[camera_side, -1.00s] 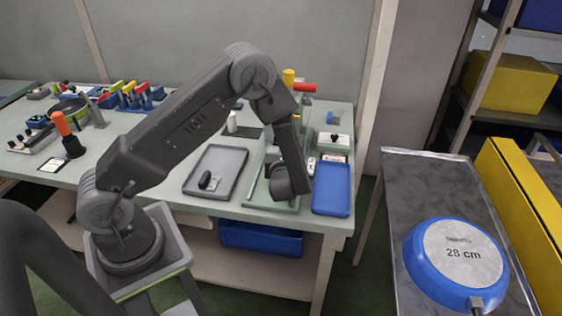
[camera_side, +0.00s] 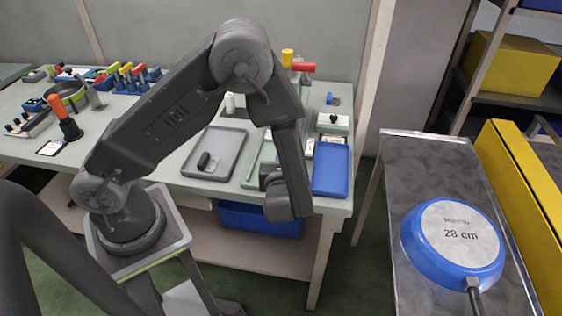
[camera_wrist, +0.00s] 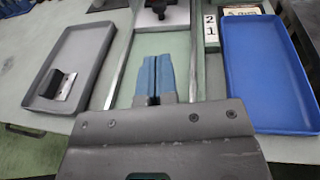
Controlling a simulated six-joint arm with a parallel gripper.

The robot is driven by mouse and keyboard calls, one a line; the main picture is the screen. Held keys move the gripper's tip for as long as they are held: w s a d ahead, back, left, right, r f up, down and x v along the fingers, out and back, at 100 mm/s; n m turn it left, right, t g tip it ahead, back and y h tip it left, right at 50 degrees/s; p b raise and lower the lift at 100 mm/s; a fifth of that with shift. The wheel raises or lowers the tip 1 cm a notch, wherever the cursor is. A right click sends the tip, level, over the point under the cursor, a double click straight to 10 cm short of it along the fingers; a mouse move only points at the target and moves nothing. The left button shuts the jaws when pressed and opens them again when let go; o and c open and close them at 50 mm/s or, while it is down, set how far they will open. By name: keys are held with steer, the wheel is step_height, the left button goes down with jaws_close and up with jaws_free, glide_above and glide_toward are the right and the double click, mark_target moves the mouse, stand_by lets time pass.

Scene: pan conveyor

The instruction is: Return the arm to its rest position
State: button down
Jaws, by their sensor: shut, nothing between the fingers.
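My gripper (camera_wrist: 153,78) shows in the wrist view with its two blue fingers shut together and nothing between them. It is above the pale green bench, between the grey tray (camera_wrist: 108,50) and the blue tray (camera_wrist: 265,85). In the side view my arm bends down from a high elbow, and its wrist hangs by the bench's front edge. The fingers cannot be made out there.
A blue pan (camera_side: 425,258) marked 28 cm lies upside down on the metal surface (camera_side: 420,165) at right. A yellow beam (camera_side: 520,180) runs beside it. Tools crowd the bench's left end. A blue bin (camera_side: 258,220) sits below.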

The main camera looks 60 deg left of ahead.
steer(key=shift+s+d+r, duration=0.2)
steer(key=s+a+r+n+g+h, duration=0.35)
steer(key=s+r+n+g, duration=0.65)
steer(key=n, duration=0.5)
steer(key=s+d+r+n+t+h, duration=0.2)
steer(key=d+r+n+t+h, duration=0.1)
steer(key=d+r+n+h, duration=0.1)
steer(key=s+d+r+n+t+h, duration=0.3)
steer(key=d+r+n+h, duration=0.1)
steer(key=r+n+h, duration=0.1)
step_height(320, 180, up, 3)
steer(key=shift+s+f+n, duration=0.15)
steer(key=shift+s+n, duration=0.15)
steer(key=shift+n, duration=0.3)
